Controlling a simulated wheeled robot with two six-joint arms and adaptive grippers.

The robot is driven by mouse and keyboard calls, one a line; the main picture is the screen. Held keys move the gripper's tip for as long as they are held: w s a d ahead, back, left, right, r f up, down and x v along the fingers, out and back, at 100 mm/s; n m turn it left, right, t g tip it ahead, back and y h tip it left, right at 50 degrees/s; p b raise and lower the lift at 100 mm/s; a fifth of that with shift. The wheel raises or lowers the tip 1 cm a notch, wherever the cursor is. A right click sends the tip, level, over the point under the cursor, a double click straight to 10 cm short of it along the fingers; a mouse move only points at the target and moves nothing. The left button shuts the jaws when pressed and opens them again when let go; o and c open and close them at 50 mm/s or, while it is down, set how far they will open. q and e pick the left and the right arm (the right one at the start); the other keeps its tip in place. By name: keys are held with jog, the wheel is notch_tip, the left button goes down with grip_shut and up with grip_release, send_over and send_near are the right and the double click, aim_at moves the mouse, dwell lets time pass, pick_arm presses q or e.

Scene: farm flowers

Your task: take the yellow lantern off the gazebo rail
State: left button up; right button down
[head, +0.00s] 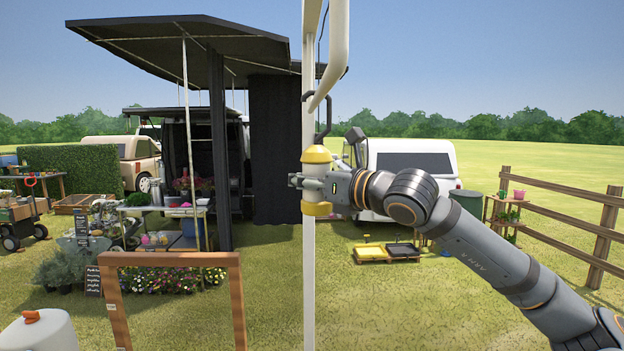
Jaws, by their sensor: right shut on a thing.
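The yellow lantern (317,155) is in the middle of the head view, with a yellow cap, a pale body and a yellow base. Its dark hook (324,118) reaches up to the white gazebo rail (338,52), close by the white post (308,250). My right gripper (312,184) comes in from the right and is shut on the lantern around its middle. The gripper hides part of the lantern's body. The hook appears to be at the rail; I cannot tell whether it bears on it. My left gripper is not in view.
A wooden frame (176,259) stands front left, near a white rounded container (38,332). Yellow and black trays (387,252) lie on the grass behind the arm. A wooden fence (604,224) runs along the right. Grass right of the post is mostly open.

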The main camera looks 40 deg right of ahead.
aim_at(327, 131)
jog(key=shift+r, duration=0.1)
jog(key=r, duration=0.1)
jog(key=d+r+p, duration=0.1)
jog(key=r, duration=0.1)
jog(key=r+p, duration=0.1)
jog(key=shift+s+d+r, duration=0.2)
jog(key=shift+s+r, duration=0.1)
jog(key=d+r, duration=0.1)
jog(key=s+r, duration=0.1)
jog(key=r, duration=0.1)
jog(key=s+d+r+p, duration=0.1)
jog(key=shift+d+r, duration=0.25)
jog(key=shift+d, duration=0.1)
jog(key=s+d+r+b, duration=0.2)
jog(key=s+d+r, duration=0.1)
jog(key=s+d, duration=0.2)
jog(key=d, duration=0.2)
jog(key=shift+d+r, duration=0.35)
